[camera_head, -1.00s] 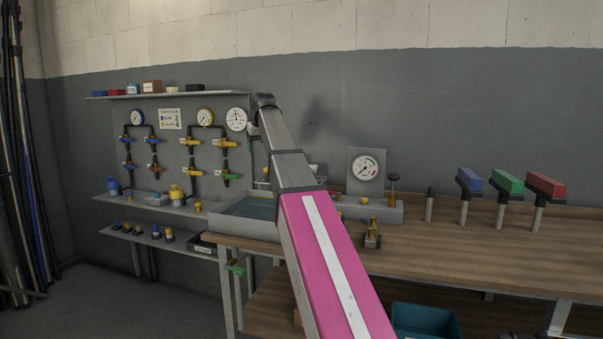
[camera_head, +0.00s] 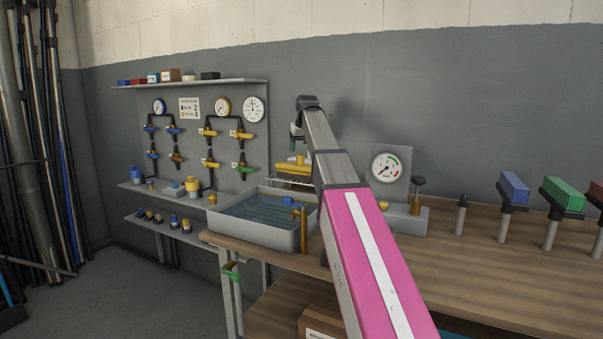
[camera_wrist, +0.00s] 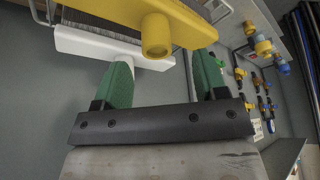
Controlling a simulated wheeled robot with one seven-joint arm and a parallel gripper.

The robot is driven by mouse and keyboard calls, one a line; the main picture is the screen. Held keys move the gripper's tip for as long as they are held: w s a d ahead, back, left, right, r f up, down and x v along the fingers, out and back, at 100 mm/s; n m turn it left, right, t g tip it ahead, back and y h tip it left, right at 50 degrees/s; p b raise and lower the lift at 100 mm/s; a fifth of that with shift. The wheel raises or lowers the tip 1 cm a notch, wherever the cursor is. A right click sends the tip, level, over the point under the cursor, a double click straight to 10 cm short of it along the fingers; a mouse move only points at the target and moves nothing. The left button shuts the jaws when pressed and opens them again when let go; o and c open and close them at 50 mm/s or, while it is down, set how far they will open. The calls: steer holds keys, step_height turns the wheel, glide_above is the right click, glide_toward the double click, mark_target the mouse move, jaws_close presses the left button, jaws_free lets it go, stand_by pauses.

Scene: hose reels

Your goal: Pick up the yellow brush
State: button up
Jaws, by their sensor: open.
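The yellow brush (camera_head: 291,169) lies on a small wire rack (camera_head: 290,181) at the back of the bench, left of my arm. In the wrist view the yellow brush (camera_wrist: 185,27) fills the top, with its round yellow knob (camera_wrist: 157,36) pointing toward the camera. A white block-shaped piece with dark bristles (camera_wrist: 85,43) lies just beside it. My gripper (camera_wrist: 160,65) is open, its two green fingers apart and empty, the tips close to the brush and the white piece. I cannot tell whether they touch. In the head view the gripper (camera_head: 297,132) is small and partly hidden by my arm.
A gauge stand (camera_head: 388,170) is to the right. Blue (camera_head: 513,188) and green (camera_head: 563,194) blocks stand on posts farther right. A valve panel (camera_head: 230,130) covers the wall at left.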

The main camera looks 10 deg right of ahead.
mark_target(301, 158)
steer(key=shift+x, duration=3.05)
steer(key=shift+w+d, duration=0.1)
steer(key=shift+d, duration=0.1)
jaws_close()
